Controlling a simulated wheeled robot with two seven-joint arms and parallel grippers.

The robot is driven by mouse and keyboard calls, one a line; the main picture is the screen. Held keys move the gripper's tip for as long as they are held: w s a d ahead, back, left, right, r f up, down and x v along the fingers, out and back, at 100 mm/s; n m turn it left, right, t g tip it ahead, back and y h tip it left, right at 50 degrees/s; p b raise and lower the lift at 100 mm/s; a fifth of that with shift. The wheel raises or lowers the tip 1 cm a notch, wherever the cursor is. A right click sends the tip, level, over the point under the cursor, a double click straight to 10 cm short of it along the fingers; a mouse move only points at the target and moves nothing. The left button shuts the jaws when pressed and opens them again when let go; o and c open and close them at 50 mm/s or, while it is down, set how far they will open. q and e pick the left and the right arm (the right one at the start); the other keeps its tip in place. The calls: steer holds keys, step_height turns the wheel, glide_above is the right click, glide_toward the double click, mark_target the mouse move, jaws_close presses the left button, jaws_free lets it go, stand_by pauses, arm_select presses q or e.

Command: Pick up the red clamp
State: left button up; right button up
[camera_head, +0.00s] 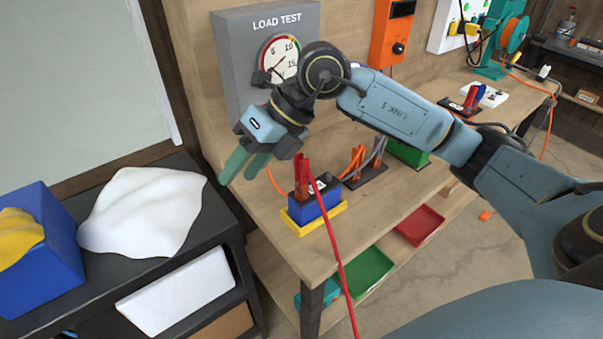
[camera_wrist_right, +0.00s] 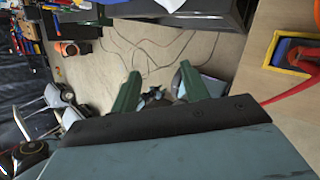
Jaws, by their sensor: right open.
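The red clamp (camera_head: 302,178) stands upright on a blue block (camera_head: 318,207) in a yellow tray (camera_head: 298,229) at the near left corner of the wooden bench. A red cable (camera_head: 337,258) runs from it down past the bench's front edge. My right gripper (camera_head: 243,170) is open and empty, up and left of the clamp, with its green fingers pointing down and left. In the right wrist view, nothing is between the fingers (camera_wrist_right: 160,82), and part of the clamp (camera_wrist_right: 304,56) shows at the right edge. My left gripper is not in view.
A grey load test box (camera_head: 240,55) stands behind my right gripper. Orange and grey clamps (camera_head: 360,165) stand right of the red clamp, partly under my right forearm. A dark cart (camera_head: 215,220) with a white cloth (camera_head: 140,212) and a blue bin (camera_head: 45,265) is at left.

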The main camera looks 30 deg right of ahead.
mark_target(300, 167)
steer(key=w+d+r+m+h, duration=0.1)
steer(key=w+d+m+h, duration=0.2)
steer(key=d+h, duration=0.75)
steer(key=w+d+f+y, duration=0.1)
steer(key=f, duration=0.3)
steer(key=d+f+y+p, duration=0.1)
steer(key=f, duration=0.3)
steer(key=w+d+f+y, duration=0.1)
steer(key=f, duration=0.3)
steer(key=shift+w+d+t, duration=0.25)
steer(key=shift+w+t, duration=0.1)
steer(key=shift+t, duration=0.05)
jaws_close()
